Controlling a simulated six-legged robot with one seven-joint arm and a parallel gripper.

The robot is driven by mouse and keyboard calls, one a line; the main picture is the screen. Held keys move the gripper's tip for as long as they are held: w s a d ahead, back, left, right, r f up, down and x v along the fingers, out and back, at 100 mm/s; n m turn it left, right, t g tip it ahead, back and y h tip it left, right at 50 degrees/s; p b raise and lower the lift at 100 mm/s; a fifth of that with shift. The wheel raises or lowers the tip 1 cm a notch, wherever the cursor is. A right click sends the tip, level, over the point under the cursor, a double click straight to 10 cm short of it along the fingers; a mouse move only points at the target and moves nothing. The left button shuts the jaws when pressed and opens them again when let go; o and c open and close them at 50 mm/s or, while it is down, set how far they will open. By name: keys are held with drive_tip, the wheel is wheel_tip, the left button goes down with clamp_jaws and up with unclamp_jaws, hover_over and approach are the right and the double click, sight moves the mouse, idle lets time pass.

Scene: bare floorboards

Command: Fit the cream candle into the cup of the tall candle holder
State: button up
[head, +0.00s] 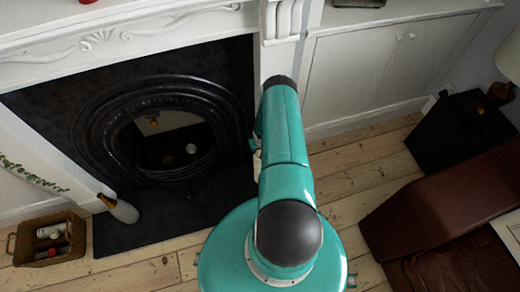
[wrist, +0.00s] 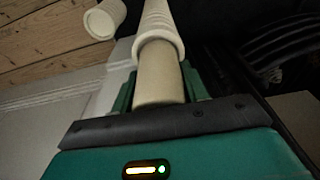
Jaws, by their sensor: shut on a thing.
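In the wrist view my gripper (wrist: 159,76) is shut on the cream candle (wrist: 160,88), with a green finger on each side of it. Just beyond the candle is a pale turned shaft with a rounded rim, which looks like the tall candle holder (wrist: 156,20) and its cup. The candle's far end overlaps that rim in the picture. I cannot tell whether it is inside the cup, touching it or only in front of it. In the head view my arm hides the gripper and candle.
A second pale cylinder (wrist: 103,20) is at the wrist view's upper left. In the head view, a black fireplace (head: 170,110) lies ahead, a wicker basket (head: 28,240) and pale bottle (head: 122,210) to the left, and a brown leather seat (head: 440,205) to the right.

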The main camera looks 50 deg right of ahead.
drive_tip(key=shift+f, duration=0.1)
drive_tip(key=o, duration=1.1)
